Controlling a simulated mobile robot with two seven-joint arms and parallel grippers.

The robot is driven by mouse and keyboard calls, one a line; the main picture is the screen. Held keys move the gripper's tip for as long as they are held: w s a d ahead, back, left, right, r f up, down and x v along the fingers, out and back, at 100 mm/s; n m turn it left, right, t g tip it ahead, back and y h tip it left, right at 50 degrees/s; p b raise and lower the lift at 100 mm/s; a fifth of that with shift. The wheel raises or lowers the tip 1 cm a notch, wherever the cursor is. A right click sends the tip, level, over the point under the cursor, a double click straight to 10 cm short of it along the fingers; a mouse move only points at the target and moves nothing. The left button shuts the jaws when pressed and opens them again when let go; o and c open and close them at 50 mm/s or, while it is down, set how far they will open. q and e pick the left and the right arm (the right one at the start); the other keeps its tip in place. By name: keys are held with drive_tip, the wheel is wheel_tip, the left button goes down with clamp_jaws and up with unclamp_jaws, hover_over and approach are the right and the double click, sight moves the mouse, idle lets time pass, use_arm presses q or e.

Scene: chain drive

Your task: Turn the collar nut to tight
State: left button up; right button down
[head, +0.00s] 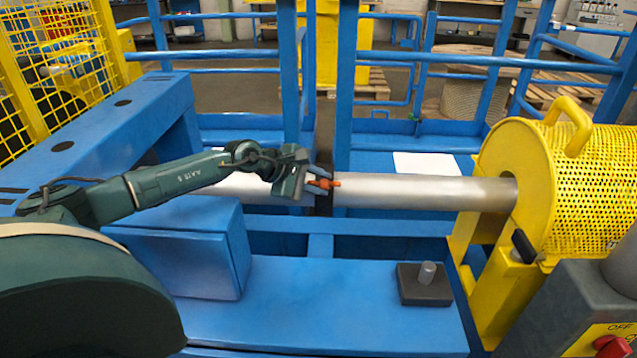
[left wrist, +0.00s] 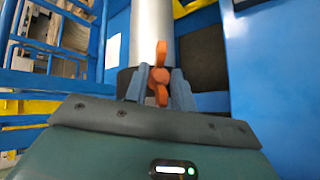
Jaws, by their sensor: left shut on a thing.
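The collar nut (left wrist: 160,75) is orange with wing-like lugs, one pointing up and one down in the left wrist view. In the head view the orange nut (head: 325,184) sits at a dark collar (head: 323,203) around the grey shaft (head: 420,193). My left gripper (head: 312,183) reaches in from the left and is shut on the nut. In the left wrist view the fingers of my left gripper (left wrist: 160,88) stand on both sides of the nut's hub. The nut's far side and its thread are hidden. My right gripper is not in view.
A yellow perforated guard (head: 590,180) with a handle encloses the shaft's right end. A dark block with a metal peg (head: 427,274) stands on the blue frame (head: 330,310) in front. Blue rails (head: 480,60) stand behind. A red switch (head: 612,346) is at lower right.

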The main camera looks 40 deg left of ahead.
use_arm(q)
drive_tip(key=o, duration=0.8)
drive_tip(key=shift+d, duration=0.1)
drive_tip(key=shift+c, duration=0.2)
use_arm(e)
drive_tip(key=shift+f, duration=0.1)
use_arm(q)
drive_tip(key=shift+s+r, duration=0.15)
drive_tip(key=shift+s, duration=0.05)
drive_tip(key=b+v, duration=0.2)
drive_tip(key=v, duration=1)
drive_tip(key=shift+s+a+r+b, duration=0.2)
drive_tip(key=shift+a+r+b, duration=0.05)
drive_tip(key=shift+b, duration=0.15)
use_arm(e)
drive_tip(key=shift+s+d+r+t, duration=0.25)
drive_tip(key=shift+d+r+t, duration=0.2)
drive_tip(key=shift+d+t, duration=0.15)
use_arm(q)
drive_tip(key=shift+d+f, duration=0.1)
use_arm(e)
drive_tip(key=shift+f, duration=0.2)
